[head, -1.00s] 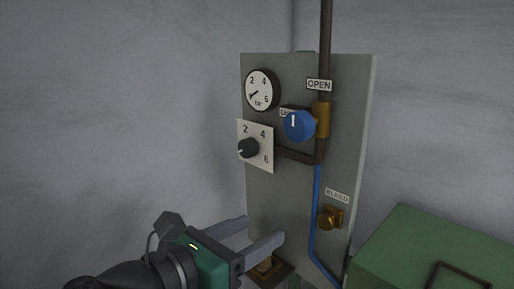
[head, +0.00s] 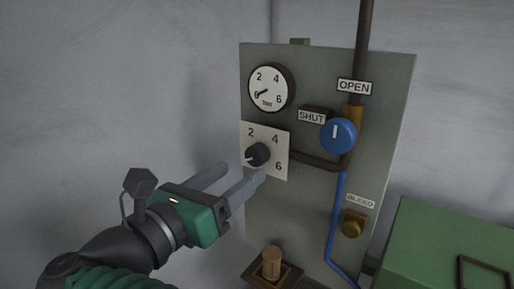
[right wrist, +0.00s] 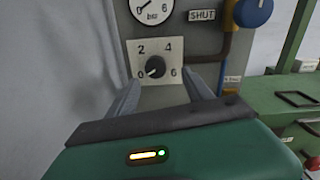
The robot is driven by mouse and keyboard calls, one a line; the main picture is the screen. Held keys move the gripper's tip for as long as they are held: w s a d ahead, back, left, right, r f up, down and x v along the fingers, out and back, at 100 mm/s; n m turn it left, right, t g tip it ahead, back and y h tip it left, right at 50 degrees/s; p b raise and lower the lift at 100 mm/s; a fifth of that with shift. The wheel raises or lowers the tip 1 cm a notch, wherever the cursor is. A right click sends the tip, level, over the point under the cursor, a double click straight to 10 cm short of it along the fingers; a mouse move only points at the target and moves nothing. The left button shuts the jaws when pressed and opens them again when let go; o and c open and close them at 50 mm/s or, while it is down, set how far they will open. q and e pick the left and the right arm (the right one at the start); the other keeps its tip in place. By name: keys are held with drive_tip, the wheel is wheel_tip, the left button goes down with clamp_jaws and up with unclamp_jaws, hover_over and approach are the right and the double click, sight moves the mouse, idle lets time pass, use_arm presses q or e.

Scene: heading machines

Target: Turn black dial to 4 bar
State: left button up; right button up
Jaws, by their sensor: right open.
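The black dial (head: 257,154) sits on a white square plate (head: 279,158) marked 2, 4 and 6, on a grey panel. In the right wrist view the black dial (right wrist: 155,67) shows a pale mark toward its lower left, by the 0. A round gauge (head: 269,88) is above it, its needle pointing to about 0. My right gripper (head: 237,175) is open and empty, its two fingers pointing at the panel just below and left of the dial. In the right wrist view the dial appears between and beyond the fingertips. My left gripper is not in view.
A blue knob (head: 338,135) stands right of the dial between SHUT and OPEN labels. A brass bleed fitting (head: 353,223) and blue pipe (head: 335,225) are lower right. A green cabinet (head: 440,240) stands at the right. A brown post (head: 271,262) rises below the panel.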

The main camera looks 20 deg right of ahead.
sight(253, 160)
drive_tip(key=w+d, duration=0.1)
drive_tip(key=w+d+p, duration=0.1)
drive_tip(key=w, duration=0.1)
drive_tip(key=w+d+p, duration=0.1)
drive_tip(key=shift+w+r, duration=0.1)
drive_tip(key=shift+w, duration=0.3)
drive_tip(key=shift+w+d, duration=0.2)
drive_tip(key=shift+d, duration=0.35)
drive_tip(key=shift+s+d, duration=0.15)
drive_tip(key=shift+d, duration=0.3)
drive_tip(key=shift+s+d, duration=0.1)
drive_tip(key=shift+d, duration=0.05)
drive_tip(key=shift+c, duration=2.5)
drive_tip(key=shift+w+a+f, duration=0.2)
drive_tip(key=shift+w+a, duration=0.05)
drive_tip(key=c, duration=0.5)
drive_tip(key=shift+a, duration=0.15)
drive_tip(key=shift+c, duration=1.2)
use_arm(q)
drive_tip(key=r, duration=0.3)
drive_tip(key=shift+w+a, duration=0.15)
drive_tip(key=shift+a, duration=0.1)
use_arm(e)
drive_tip(key=shift+s+d, duration=0.1)
drive_tip(key=shift+d, duration=0.1)
clamp_jaws()
